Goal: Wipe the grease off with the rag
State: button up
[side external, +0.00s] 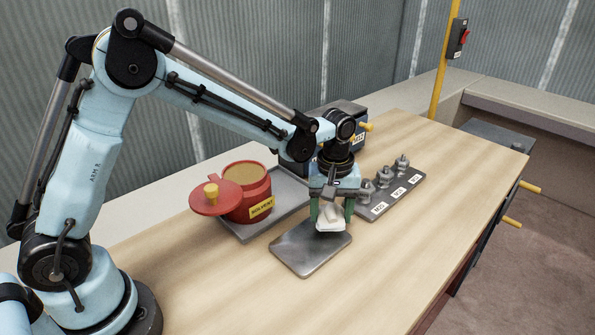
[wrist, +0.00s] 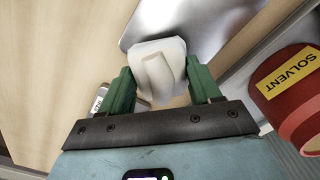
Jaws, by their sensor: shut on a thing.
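My gripper (side external: 330,213) is shut on a white rag (side external: 331,221). In the wrist view the rag (wrist: 160,70) is bunched between the two green fingers of the gripper (wrist: 160,92). The rag is at the far right part of a grey metal plate (side external: 305,254) lying on the wooden bench. I cannot tell whether the rag touches the plate. The plate also shows in the wrist view (wrist: 208,35), beyond the rag. Its visible surface has slightly darker patches, but I cannot tell clearly whether they are grease. The area under the rag is hidden.
A red solvent pot (side external: 258,205) with its red lid (side external: 216,198) leaning at its side stands on a grey tray (side external: 287,213). A labelled rack (side external: 407,187) holding several metal fittings is to the right. A dark box (side external: 296,146) is behind. The bench's front (side external: 400,270) is clear.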

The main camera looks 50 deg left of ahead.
jog(key=shift+r, duration=3.2)
